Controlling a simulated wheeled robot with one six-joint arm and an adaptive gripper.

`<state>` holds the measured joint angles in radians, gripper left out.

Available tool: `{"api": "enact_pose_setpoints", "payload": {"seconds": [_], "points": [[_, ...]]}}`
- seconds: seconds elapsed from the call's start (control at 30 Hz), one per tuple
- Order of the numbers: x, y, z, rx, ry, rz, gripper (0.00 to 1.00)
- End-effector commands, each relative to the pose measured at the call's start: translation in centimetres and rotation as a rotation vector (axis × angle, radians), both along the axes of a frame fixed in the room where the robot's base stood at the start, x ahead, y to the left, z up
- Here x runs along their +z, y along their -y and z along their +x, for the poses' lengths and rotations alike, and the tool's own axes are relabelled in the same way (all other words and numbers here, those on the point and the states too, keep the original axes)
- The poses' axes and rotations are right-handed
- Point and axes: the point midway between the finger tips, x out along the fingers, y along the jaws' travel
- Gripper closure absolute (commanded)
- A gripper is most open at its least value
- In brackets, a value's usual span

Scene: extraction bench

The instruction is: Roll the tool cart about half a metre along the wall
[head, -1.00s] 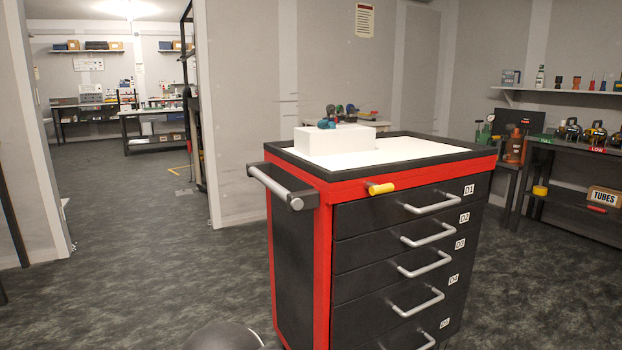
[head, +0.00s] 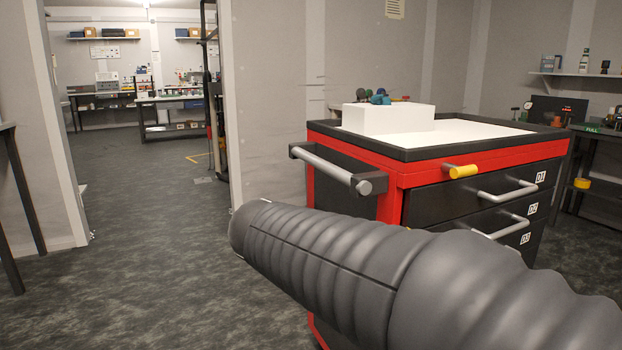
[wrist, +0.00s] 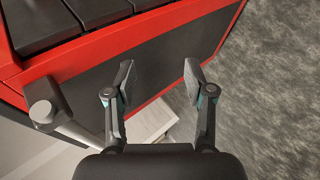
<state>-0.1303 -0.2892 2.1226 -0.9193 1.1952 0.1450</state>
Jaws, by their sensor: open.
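The tool cart (head: 350,132) is red and black with a white top and drawers with grey pull handles. It stands right of centre in the head view. Its push handle (head: 330,168), a grey bar on dark brackets, sticks out from its left end; it also shows in the wrist view (wrist: 72,130) at the left. A yellow knob (head: 463,171) is on the drawer side. In the wrist view my gripper (wrist: 157,82) is open and empty, over the cart's dark end panel and to the right of the handle. My arm hides the cart's lower part in the head view.
A white block (head: 390,124) sits on the cart top. A wall (head: 272,90) stands behind the cart, with a doorway to its left. The dark floor (head: 150,250) left of the cart is clear. A bench with bottles (head: 597,140) is at the right.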

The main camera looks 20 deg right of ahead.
Motion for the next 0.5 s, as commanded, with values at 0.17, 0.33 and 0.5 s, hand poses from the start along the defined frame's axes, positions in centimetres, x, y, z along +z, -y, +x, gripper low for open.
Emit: {"api": "enact_pose_setpoints", "payload": {"seconds": [0.17, 0.33, 0.5], "points": [[2.8, 0.6, 7.6, 0.027, 0.017, -0.352, 0.46], [6.2, -1.3, 13.8, 0.052, 0.088, -0.638, 0.46], [8.4, -3.6, 17.3, 0.069, 0.157, -0.812, 0.46]]}}
